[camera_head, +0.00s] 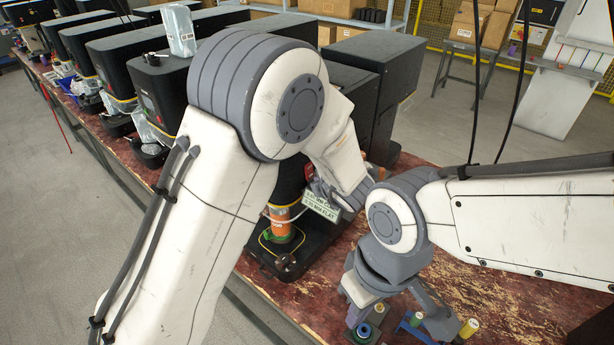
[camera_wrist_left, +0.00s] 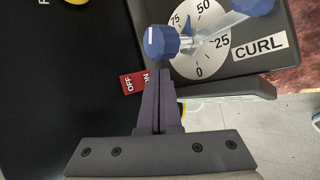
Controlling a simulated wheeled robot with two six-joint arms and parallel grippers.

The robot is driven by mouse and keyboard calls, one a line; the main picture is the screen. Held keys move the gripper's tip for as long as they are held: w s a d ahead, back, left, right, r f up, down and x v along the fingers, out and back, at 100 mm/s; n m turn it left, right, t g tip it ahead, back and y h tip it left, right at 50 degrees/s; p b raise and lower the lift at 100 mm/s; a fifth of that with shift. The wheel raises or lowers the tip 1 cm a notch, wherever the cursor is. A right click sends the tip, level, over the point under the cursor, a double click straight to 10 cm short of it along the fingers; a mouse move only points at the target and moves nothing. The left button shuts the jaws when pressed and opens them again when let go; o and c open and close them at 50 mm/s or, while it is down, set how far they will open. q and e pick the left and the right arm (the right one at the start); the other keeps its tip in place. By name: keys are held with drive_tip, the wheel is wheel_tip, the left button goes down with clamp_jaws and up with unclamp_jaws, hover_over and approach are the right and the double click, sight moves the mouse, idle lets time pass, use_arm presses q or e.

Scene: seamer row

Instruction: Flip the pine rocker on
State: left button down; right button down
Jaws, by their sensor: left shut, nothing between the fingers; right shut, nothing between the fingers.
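In the left wrist view a small red rocker (camera_wrist_left: 132,83) sits on a black machine face, marked OFF at its left and ON at its right. My left gripper (camera_wrist_left: 159,74) is shut and empty. Its dark purple fingers overlap the rocker's right edge in the picture and partly cover ON; I cannot tell whether they touch it. In the head view my left arm hides the rocker and most of the left gripper. My right gripper (camera_head: 360,312) hangs low over the bench at the right, shut and empty, its fingertips hard to make out.
A dial (camera_wrist_left: 198,45) marked CURL, with a blue-ended lever (camera_wrist_left: 162,42) in front, is beside the rocker. A black machine (camera_head: 375,60) stands behind my left arm. A yellow spool (camera_head: 469,328) stands near my right gripper.

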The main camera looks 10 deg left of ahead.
use_arm(q)
drive_tip(key=shift+w+a+f, duration=0.2)
drive_tip(key=shift+w+a, duration=0.15)
drive_tip(key=shift+a, duration=0.05)
drive_tip(key=shift+s+d+r, duration=0.2)
drive_tip(key=shift+s+r, duration=0.1)
drive_tip(key=shift+s, duration=0.05)
drive_tip(key=shift+s+d, duration=0.1)
drive_tip(key=shift+d, duration=0.15)
drive_tip(key=shift+w+f, duration=0.1)
drive_tip(key=shift+w, duration=0.15)
drive_tip(key=shift+s, duration=0.15)
drive_tip(key=shift+d, duration=0.1)
use_arm(e)
drive_tip(key=shift+w+a, duration=0.15)
drive_tip(key=shift+a, duration=0.15)
drive_tip(key=shift+f, duration=0.1)
